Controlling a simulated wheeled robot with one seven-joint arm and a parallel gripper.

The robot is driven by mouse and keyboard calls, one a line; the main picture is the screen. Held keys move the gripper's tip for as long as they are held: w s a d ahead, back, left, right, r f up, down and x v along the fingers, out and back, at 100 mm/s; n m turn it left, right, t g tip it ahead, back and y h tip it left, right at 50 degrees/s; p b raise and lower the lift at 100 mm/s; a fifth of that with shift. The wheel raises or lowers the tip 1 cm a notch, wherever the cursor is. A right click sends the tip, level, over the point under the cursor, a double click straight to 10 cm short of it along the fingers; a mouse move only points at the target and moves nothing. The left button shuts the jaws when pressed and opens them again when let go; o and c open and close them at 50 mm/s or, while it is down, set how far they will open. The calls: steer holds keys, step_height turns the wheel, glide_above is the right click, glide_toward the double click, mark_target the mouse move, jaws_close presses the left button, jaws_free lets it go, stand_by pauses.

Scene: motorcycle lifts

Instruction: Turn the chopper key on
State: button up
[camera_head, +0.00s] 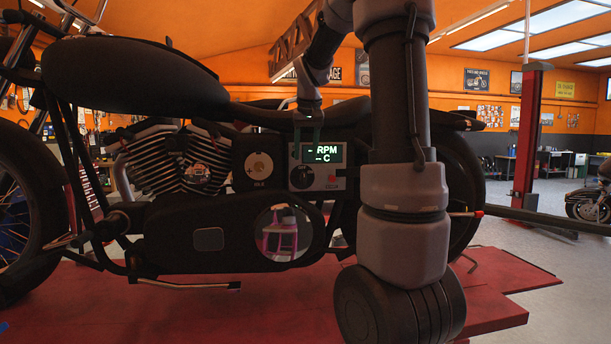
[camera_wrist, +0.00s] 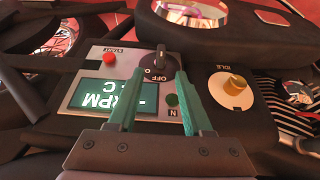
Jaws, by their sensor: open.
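The chopper's control panel (camera_head: 318,179) is in the middle of the head view, with a lit screen (camera_head: 322,153) reading RPM and C. The black key (camera_wrist: 159,60) shows in the wrist view beside the OFF lettering. My gripper (camera_wrist: 160,72) is open, with its green fingers pointing at the panel. The fingertips are to either side of the key, which shows between and just beyond them. I cannot tell whether they touch it. In the head view my gripper (camera_head: 308,150) is in front of the panel, and my arm hides part of the chopper.
On the panel are a red START button (camera_wrist: 109,60) and a green N light (camera_wrist: 172,99). The IDLE knob (camera_wrist: 235,84) is beside the panel. The chopper's seat (camera_head: 270,117) is above, and the chopper stands on a red lift (camera_head: 190,305).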

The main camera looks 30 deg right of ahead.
mark_target(304, 172)
steer(key=x, duration=0.8)
steer(key=shift+c, duration=0.3)
jaws_close()
